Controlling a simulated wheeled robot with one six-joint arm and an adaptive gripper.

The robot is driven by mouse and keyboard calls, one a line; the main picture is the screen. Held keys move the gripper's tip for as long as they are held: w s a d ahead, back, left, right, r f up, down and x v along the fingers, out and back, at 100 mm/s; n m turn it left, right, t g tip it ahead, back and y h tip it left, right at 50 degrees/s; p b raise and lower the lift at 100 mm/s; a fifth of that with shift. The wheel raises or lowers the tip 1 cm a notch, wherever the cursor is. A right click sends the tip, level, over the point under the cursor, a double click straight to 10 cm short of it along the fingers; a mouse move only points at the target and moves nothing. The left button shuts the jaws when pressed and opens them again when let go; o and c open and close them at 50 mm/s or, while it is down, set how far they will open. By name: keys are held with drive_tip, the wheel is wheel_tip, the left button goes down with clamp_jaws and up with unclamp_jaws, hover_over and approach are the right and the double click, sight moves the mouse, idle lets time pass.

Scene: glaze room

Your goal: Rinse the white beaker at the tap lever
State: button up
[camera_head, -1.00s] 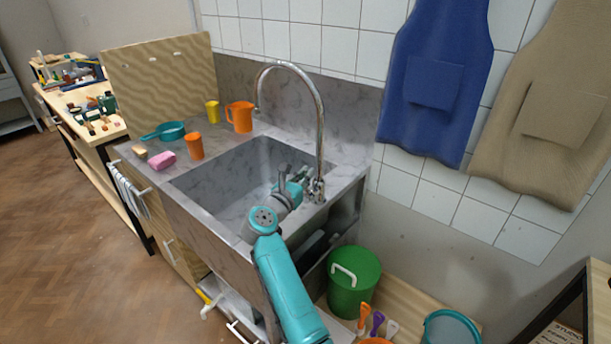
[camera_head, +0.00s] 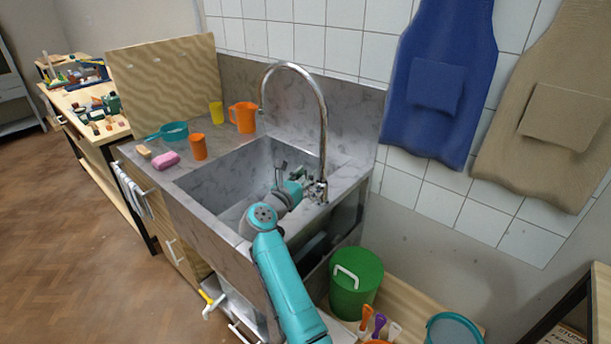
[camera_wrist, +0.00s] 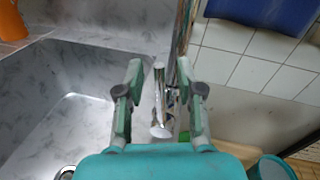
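The chrome tap (camera_head: 323,130) arches over the right end of the grey stone sink. The tap lever (camera_wrist: 158,100), a short chrome rod with a rounded end, shows between the fingers of my gripper (camera_wrist: 160,78) in the wrist view. The fingers are apart on either side of it; I see no clear contact. In the head view my gripper (camera_head: 298,180) is at the tap's foot, inside the sink's right side. I see no white beaker in either view; an orange beaker (camera_head: 198,147) stands on the counter left of the sink.
The sink's front wall (camera_head: 207,225) lies beneath my arm. An orange jug (camera_head: 243,117), yellow cup (camera_head: 216,112), teal pan (camera_head: 174,131) and pink sponge (camera_head: 165,160) are on the counter. A green bin (camera_head: 355,283) stands low at right. Aprons (camera_head: 437,85) hang on the wall.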

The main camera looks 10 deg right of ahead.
drive_tip(key=v, duration=1.2)
